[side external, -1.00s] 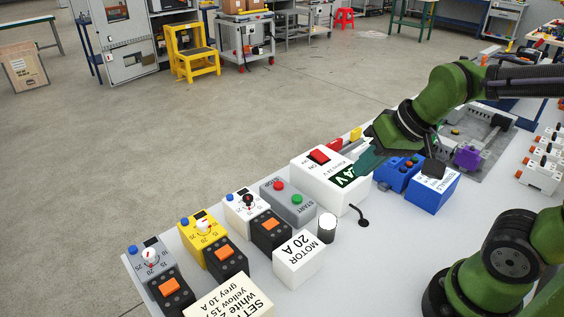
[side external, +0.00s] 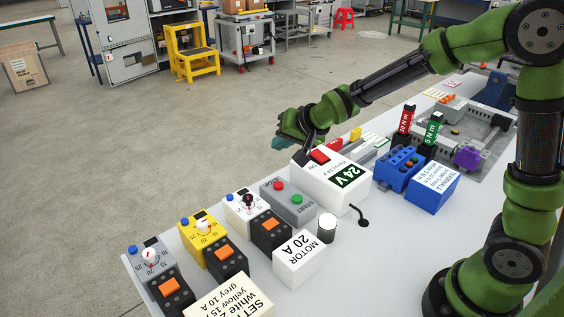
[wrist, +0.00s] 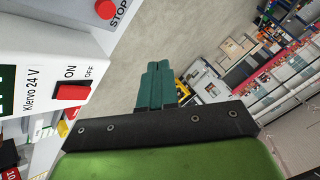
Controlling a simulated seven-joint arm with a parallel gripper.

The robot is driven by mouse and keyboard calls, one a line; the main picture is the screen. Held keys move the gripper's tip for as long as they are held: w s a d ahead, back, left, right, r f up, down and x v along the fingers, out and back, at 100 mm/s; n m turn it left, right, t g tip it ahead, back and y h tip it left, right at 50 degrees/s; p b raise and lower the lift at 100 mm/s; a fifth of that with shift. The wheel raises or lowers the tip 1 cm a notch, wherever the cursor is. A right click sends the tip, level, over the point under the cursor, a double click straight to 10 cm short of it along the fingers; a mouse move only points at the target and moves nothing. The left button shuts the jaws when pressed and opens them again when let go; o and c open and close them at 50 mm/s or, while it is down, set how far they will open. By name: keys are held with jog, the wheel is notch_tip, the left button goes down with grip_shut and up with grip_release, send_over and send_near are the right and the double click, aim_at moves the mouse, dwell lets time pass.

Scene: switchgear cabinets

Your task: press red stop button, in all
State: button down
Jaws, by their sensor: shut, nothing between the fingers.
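The red stop button (side external: 279,185) sits on a grey box (side external: 291,204) beside a green start button (side external: 297,199). In the wrist view the red button (wrist: 105,9) shows at the top edge, next to the word STOP. My gripper (side external: 285,139) is beyond the far side of the white 24 V box, apart from the stop button. Its teal fingers (wrist: 157,86) are shut and empty in the wrist view, pointing past the boxes toward the floor and shelving.
The white 24 V box (side external: 335,185) with a red ON/OFF rocker (side external: 319,156) stands right of the button box. Yellow (side external: 203,238) and other dial boxes stand left. Blue terminal blocks (side external: 397,167) are at right. Open floor lies beyond the table's far edge.

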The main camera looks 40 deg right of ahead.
aim_at(282, 186)
jog(key=shift+f, duration=0.1)
jog(key=shift+f, duration=4.35)
jog(key=shift+f, duration=0.4)
jog(key=shift+f, duration=0.45)
jog(key=shift+r, duration=0.9)
